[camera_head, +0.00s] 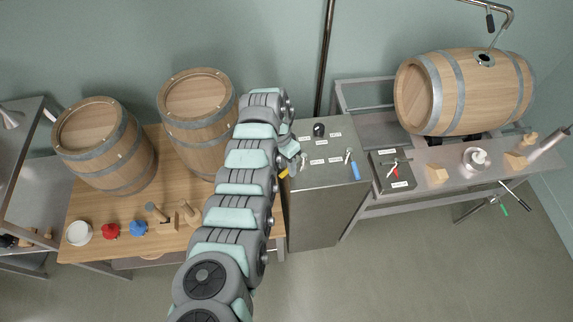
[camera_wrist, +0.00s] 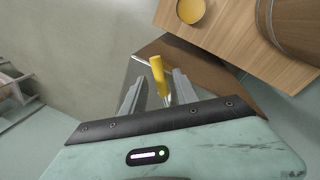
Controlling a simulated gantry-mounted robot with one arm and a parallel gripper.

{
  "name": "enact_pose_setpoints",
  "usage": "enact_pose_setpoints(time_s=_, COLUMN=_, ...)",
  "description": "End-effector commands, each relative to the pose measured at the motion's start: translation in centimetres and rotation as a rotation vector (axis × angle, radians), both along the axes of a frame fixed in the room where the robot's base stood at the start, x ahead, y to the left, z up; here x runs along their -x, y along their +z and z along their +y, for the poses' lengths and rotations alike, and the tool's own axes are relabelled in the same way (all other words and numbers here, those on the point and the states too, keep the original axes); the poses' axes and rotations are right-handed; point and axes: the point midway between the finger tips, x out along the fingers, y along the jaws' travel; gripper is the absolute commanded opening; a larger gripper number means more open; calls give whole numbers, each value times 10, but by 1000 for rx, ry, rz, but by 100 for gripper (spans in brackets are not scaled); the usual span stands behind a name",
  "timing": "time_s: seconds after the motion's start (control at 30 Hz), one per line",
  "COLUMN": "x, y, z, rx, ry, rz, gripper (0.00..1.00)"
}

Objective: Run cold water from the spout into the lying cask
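The lying cask (camera_head: 462,92) rests on its side on the steel bench at right in the head view, with an opening on top. A bent metal spout (camera_head: 507,18) comes down over that opening. A steel cabinet (camera_head: 318,215) stands left of the bench, with small labelled controls on top, including a blue-handled lever (camera_head: 354,170) and a black knob (camera_head: 319,130). My gripper (camera_head: 291,152) is at the cabinet's left edge. In the wrist view my gripper (camera_wrist: 157,92) is open, its fingers apart on either side of a yellow handle (camera_wrist: 158,76). Contact cannot be told.
Two upright casks (camera_head: 198,105) (camera_head: 105,145) stand on the wooden table at left, with mallets and small coloured items in front. A control box with a red lever (camera_head: 394,171) sits on the bench. A dark vertical pole (camera_head: 325,60) rises behind the cabinet.

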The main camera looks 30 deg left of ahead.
Motion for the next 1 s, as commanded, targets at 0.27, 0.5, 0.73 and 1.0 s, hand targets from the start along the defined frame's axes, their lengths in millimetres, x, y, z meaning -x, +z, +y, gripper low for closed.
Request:
enact_pose_setpoints(time_s=0.27, x=-1, y=8, z=2, rx=0, ry=0, rz=0, gripper=36)
enact_pose_setpoints(time_s=0.5, x=-4, y=44, z=9, rx=-3, ry=1, rz=-5, gripper=36)
enact_pose_setpoints(time_s=0.73, x=-5, y=88, z=18, rx=-3, ry=1, rz=-1, gripper=36)
enact_pose_setpoints(time_s=1.0, x=-5, y=105, z=20, rx=1, ry=1, rz=1, gripper=36)
